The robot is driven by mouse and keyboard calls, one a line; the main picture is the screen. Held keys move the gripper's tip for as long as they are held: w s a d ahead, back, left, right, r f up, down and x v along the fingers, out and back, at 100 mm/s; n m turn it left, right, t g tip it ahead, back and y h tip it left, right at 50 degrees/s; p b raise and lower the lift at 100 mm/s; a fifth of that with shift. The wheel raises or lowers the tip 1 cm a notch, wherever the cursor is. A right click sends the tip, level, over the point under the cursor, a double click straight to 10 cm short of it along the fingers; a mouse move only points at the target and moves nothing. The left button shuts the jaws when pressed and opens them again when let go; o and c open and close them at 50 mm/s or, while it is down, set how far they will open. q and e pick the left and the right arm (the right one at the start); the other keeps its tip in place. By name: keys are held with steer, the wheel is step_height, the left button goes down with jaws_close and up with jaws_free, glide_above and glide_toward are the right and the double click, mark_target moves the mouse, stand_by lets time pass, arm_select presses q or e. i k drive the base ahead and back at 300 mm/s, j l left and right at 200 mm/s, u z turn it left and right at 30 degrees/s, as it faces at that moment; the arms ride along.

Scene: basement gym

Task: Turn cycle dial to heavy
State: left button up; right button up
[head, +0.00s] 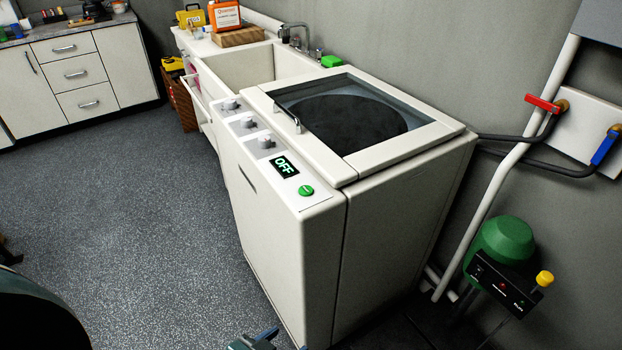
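The white washing machine (290,240) stands in the middle with a glass-topped lid (395,138), which is closed. Its sloped front panel carries three grey dials in a row: a far dial (231,104), a middle dial (248,122) and a near dial (266,142). Their labels are too small to read. The display (284,166) reads OFF in green, with a round green button (306,190) beside it. A bluish-grey gripper part (262,337), seemingly of my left gripper, shows at the bottom edge, below and apart from the panel; its fingers are mostly cut off. My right gripper is out of view.
A sink (243,66) adjoins the machine's far side, with a green block (332,61) by the tap. Pipes with red (541,103) and blue (604,148) valve handles and a green tank (500,245) stand right. The speckled floor (140,200) at left is clear.

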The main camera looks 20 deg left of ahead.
mark_target(231, 103)
steer(key=j, duration=0.3)
steer(key=k+j, duration=0.15)
steer(key=j, duration=0.15)
steer(key=j+z, duration=0.25)
steer(key=j, duration=0.8)
steer(key=i+j+z, duration=0.1)
steer(key=j, duration=0.25)
steer(key=i+j, duration=0.15)
steer(key=j, duration=0.2)
steer(key=i+j+z, duration=0.15)
steer(key=j, duration=0.2)
steer(key=i+j+z, duration=0.1)
steer(key=i+j, duration=0.15)
steer(key=i+j+z, duration=0.1)
steer(key=j, duration=0.4)
steer(key=i, duration=0.1)
